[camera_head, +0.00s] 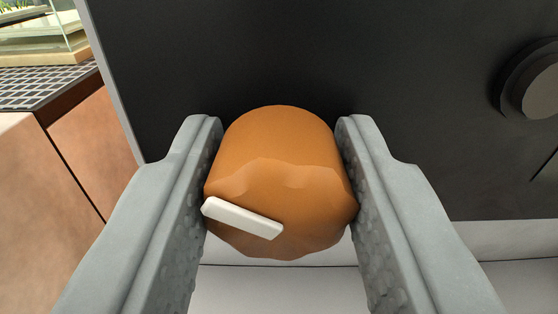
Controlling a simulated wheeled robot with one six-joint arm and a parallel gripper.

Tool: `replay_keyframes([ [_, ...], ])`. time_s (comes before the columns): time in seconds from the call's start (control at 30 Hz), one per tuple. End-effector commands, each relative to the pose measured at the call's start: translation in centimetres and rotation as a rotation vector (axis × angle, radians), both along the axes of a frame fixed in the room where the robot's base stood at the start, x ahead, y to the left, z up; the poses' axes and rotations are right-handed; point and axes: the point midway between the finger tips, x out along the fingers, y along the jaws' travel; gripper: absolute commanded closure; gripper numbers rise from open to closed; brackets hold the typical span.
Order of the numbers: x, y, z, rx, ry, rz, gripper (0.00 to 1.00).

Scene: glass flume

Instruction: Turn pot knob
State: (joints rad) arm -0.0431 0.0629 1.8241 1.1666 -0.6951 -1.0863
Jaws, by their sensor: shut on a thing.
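An orange-brown knob (290,140) with a wavy rim sits against a black panel in the middle of the view. A white pointer bar (242,218) lies on its front face, on the left side, sloping down to the right. My gripper (281,200) is shut on the knob, with one grey finger on its left side and one on its right. The knob's back and the place where it joins the panel are hidden.
The black panel (400,60) fills the background, with a dark round knob (538,85) at the right. A pale surface (290,285) lies below it. At the left are brown cabinet fronts (95,145), a dark grid top (45,85) and a glass tank (45,35).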

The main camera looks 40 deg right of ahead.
Motion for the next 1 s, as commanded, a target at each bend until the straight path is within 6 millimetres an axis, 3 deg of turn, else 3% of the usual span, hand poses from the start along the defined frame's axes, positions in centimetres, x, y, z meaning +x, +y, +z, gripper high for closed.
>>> replay_keyframes([
  [0.6,0.02,0.05,-0.35,-0.034,0.029,0.001,0.88],
  [0.63,0.02,0.05,-0.35,-0.034,0.029,0.001,0.62],
  [0.7,0.03,0.04,-0.31,-0.034,0.027,0.001,0.48],
  [0.73,0.02,0.04,-0.28,-0.034,0.027,0.001,0.44],
  [1.0,-0.03,0.06,-0.12,-0.034,0.025,0.000,0.44],
])
